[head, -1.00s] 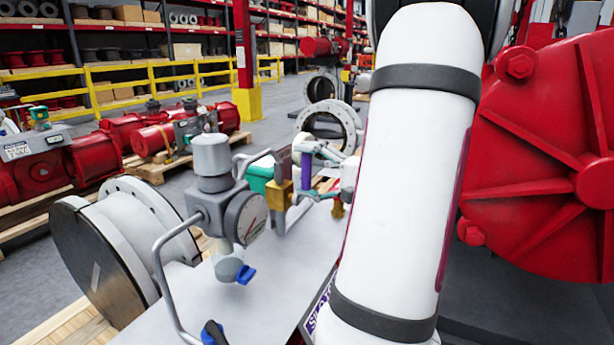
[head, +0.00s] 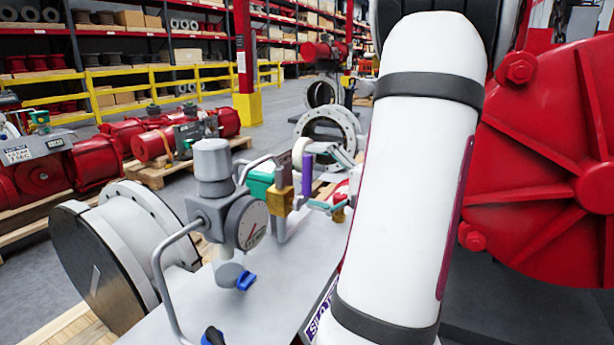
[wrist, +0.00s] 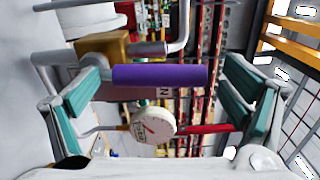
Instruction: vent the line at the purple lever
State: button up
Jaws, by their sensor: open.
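The purple lever (head: 307,175) stands roughly upright beside the brass valve body (head: 280,200) on the pipework in the head view. In the wrist view the purple lever (wrist: 160,75) lies across the middle, with the brass body (wrist: 105,47) at its left end. My gripper (wrist: 166,82) is open, with one teal-padded finger on each side of the lever. A gap shows between the lever's right end and the right finger; the left finger is close to its left end, and I cannot tell if it touches. In the head view my gripper (head: 322,181) is partly hidden behind my arm.
A grey regulator with a round gauge (head: 246,222) and a blue knob (head: 246,281) stands left of the lever. A bent grey pipe (head: 165,275) rises in front. A large red actuator housing (head: 545,160) fills the right. A green box (head: 260,185) sits behind the brass body.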

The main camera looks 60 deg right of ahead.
jog(key=s, duration=1)
jog(key=shift+d, duration=0.4)
jog(key=shift+s, duration=0.1)
